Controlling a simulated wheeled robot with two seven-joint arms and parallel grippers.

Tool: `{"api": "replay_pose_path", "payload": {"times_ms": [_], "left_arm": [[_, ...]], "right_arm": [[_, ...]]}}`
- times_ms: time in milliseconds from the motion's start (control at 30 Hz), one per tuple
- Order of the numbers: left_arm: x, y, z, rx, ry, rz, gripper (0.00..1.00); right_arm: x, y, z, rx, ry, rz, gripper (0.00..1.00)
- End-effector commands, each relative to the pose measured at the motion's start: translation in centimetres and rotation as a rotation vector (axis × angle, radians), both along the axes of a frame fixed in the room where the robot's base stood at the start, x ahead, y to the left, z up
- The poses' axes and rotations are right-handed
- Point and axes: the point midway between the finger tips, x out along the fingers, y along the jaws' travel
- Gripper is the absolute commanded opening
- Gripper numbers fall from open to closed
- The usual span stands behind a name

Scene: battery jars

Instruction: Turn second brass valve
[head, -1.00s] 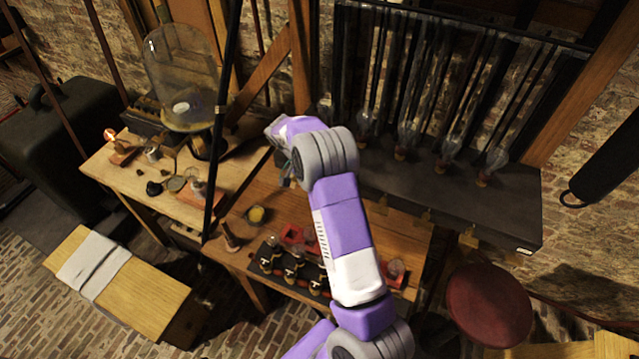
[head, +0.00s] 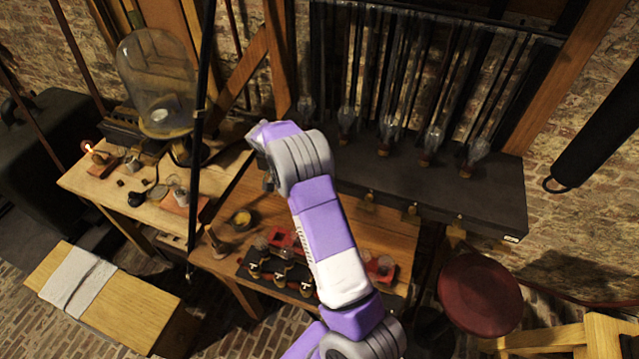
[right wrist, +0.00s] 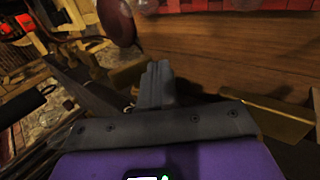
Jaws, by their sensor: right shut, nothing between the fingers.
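Small brass valves sit in a row along the front edge of the black shelf (head: 490,205). One brass valve (head: 370,196) shows right of my forearm, and another brass valve (head: 457,224) is further right. Which one is the second I cannot tell. My right arm rises from the bottom of the head view, its wrist left of the shelf over the wooden bench. In the right wrist view my right gripper (right wrist: 156,83) has its fingers together and empty. Blurred brass-coloured plates (right wrist: 268,117) lie beside it. My left gripper is not in view.
A glass dome (head: 155,85) stands left, a red stool (head: 480,295) right.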

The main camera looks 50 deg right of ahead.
Motion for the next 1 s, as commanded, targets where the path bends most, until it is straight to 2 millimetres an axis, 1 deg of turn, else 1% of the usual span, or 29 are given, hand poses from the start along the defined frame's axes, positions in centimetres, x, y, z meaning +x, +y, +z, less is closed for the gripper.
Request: {"api": "replay_pose_path", "payload": {"times_ms": [267,700,767,867,1000], "left_arm": [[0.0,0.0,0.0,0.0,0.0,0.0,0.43],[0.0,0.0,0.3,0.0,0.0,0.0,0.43],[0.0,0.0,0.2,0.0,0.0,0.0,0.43],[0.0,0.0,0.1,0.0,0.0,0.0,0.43],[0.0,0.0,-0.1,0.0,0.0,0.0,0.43]], "right_arm": [[-0.1,0.0,0.0,0.0,0.0,0.0,0.0],[-1.5,-0.6,0.7,-0.002,0.004,-0.002,0.0],[-1.3,-0.6,0.9,-0.003,0.004,-0.002,0.0],[-0.6,-0.4,1.7,-0.005,0.001,-0.001,0.0],[1.0,0.3,3.5,-0.003,-0.002,0.002,0.0]]}}
